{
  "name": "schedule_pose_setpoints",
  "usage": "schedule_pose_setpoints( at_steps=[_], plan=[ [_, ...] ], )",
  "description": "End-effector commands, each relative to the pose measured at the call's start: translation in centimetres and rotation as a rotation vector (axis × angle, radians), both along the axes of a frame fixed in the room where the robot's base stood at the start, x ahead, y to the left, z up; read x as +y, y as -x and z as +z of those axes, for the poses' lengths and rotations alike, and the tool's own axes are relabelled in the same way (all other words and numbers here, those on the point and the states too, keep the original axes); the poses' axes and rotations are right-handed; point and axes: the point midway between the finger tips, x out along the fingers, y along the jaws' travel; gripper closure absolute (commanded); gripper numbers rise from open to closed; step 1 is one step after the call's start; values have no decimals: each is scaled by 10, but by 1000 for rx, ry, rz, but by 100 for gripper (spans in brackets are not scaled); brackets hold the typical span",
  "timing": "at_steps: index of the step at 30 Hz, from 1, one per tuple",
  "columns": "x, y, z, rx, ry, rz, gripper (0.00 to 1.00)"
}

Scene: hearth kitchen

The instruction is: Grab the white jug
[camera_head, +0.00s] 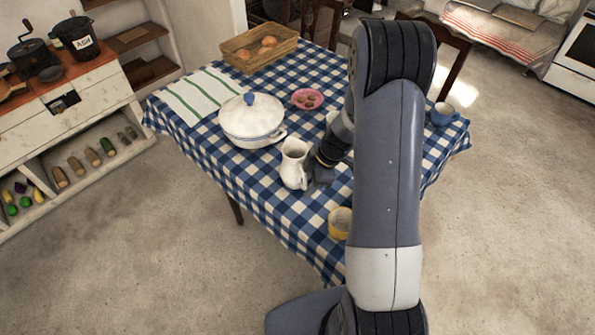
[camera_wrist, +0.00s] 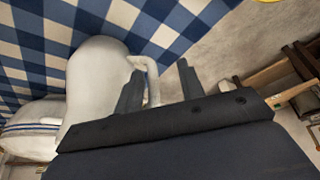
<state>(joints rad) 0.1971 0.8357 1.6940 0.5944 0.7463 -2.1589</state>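The white jug (camera_head: 292,165) stands upright on the checked tablecloth, near the middle of the table. My gripper (camera_head: 314,172) is just to its right, low over the cloth, partly hidden by my arm. In the wrist view the jug's body (camera_wrist: 95,80) is left of my fingers, and its handle shows between the two fingers. My gripper (camera_wrist: 160,82) is open there, with gaps visible beside the handle. I cannot tell whether either finger touches it.
A white lidded pot (camera_head: 250,125) stands close behind and left of the jug. A yellow bowl (camera_head: 340,224) is near the front edge. A pink bowl (camera_head: 307,99), a bread basket (camera_head: 240,60) and a blue mug (camera_head: 442,115) are farther off.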

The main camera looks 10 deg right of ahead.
Motion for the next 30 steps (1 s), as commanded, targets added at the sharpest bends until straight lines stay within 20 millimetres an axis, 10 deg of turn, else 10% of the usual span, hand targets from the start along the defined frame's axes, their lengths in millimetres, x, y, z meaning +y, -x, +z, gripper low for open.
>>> schedule_pose_setpoints(
  at_steps=[14, 30],
  plan=[
    [0, 0, 0, 1, 0, 0, 100],
    [0, 1, 0, 2, -1, 1, 100]
  ],
)
